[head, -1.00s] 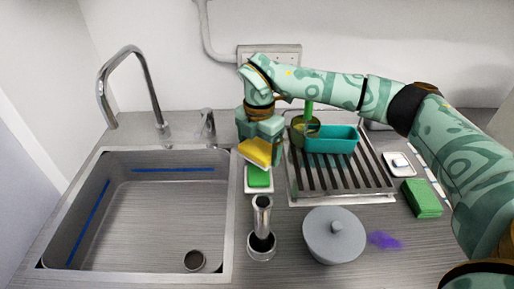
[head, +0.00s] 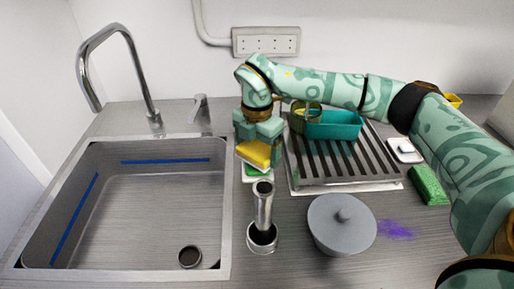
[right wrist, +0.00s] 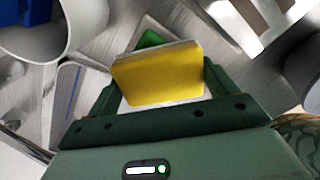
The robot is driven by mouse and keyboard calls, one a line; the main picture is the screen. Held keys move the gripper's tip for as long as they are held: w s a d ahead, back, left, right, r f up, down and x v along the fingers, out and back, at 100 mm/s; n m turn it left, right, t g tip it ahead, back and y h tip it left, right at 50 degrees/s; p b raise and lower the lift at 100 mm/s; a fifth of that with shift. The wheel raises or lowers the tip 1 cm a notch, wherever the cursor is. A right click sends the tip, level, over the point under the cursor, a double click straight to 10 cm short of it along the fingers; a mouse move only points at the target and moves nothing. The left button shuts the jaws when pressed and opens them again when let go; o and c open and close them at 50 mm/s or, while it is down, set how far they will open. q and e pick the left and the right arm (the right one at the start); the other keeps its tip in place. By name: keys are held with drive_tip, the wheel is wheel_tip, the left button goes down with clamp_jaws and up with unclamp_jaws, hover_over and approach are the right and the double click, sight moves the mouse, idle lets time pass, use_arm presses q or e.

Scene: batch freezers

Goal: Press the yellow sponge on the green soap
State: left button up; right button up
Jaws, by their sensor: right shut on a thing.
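My right gripper (head: 258,143) is shut on the yellow sponge (head: 255,154), which is tilted. In the right wrist view the sponge (right wrist: 160,77) sits between the two green fingers. The green soap (head: 258,171) lies on a small white dish (head: 247,178) beside the sink, just below the sponge and mostly hidden by it. A strip of the soap (right wrist: 150,39) shows past the sponge in the right wrist view. I cannot tell whether sponge and soap touch. My left gripper is out of view.
A metal cylinder (head: 263,210) stands just in front of the dish. A grey lidded pot (head: 341,226) and a purple stain (head: 396,230) are to its right. The drying rack (head: 345,175) holds a teal container (head: 333,126). The sink (head: 130,218) lies left; a green sponge (head: 430,185) lies right.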

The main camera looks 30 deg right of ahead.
sight(257, 148)
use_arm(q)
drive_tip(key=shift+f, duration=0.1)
use_arm(e)
drive_tip(key=shift+f, duration=0.5)
idle(0.5)
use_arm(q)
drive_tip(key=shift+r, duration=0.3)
use_arm(e)
drive_tip(key=shift+f, duration=0.15)
idle(1.2)
wheel_tip(257, 148, up, 7)
drive_tip(key=p, duration=0.7)
drive_tip(key=shift+r, duration=0.2)
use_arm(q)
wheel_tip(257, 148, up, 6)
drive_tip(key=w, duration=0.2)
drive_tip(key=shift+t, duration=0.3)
use_arm(e)
drive_tip(key=shift+f, duration=0.1)
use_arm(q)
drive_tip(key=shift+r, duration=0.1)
